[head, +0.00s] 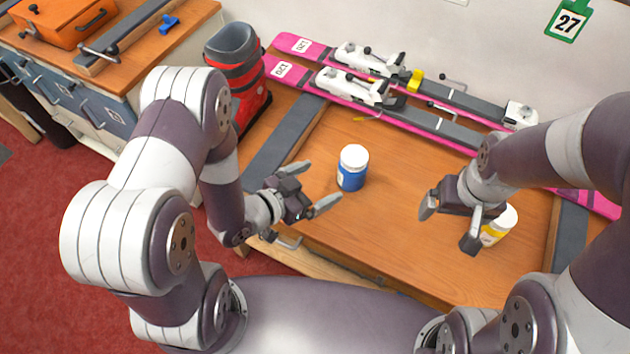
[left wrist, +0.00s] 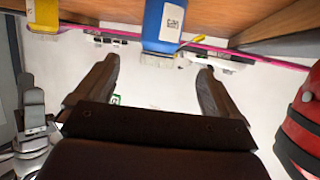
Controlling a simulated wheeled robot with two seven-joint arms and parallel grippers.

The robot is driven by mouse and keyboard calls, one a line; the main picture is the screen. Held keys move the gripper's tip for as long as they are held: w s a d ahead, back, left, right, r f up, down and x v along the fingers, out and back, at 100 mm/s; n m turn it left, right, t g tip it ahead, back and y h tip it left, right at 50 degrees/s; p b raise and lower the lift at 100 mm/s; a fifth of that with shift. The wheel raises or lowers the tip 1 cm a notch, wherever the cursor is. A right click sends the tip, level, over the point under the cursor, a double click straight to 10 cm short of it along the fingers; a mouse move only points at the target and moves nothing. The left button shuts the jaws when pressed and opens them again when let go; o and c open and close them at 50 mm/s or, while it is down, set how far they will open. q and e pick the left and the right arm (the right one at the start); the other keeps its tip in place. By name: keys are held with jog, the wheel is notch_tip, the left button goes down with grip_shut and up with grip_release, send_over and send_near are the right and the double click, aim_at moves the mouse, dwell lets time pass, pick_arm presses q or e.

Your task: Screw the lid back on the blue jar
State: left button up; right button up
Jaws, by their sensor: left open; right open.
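The blue jar (head: 351,180) stands upright on the wooden bench, with a white lid (head: 354,156) sitting on its top. Whether the lid is screwed tight cannot be told. My left gripper (head: 312,188) is open and empty, just left of the jar, its fingers pointing toward it. In the left wrist view, which looks upside down, the blue jar (left wrist: 165,18) with its pale label shows beyond and between the open fingers (left wrist: 158,70). My right gripper (head: 447,226) is open over the right part of the bench, beside a yellow-and-white jar (head: 494,231) that it partly hides.
Two pink skis (head: 440,128) with bindings lie along the back of the bench (head: 390,250). A red and grey ski boot (head: 240,70) stands at the back left. The yellow jar also shows in the left wrist view (left wrist: 42,14). Bench around the blue jar is clear.

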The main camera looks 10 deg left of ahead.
pick_arm(q)
jog(key=w+a+r+n+g+y, duration=0.2)
jog(key=w+a+g+y, duration=0.15)
jog(key=a+y, duration=0.3)
jog(key=s+a+r+n+g+y, duration=0.2)
jog(key=s+a+r+n+g, duration=0.2)
jog(key=s, duration=0.6)
notch_tip(320, 180, up, 3)
jog(key=shift+s+a+r+n+g+y, duration=0.1)
jog(key=shift+s+a+n+g+y, duration=0.2)
jog(key=shift+n+g, duration=0.65)
jog(key=shift+d, duration=0.1)
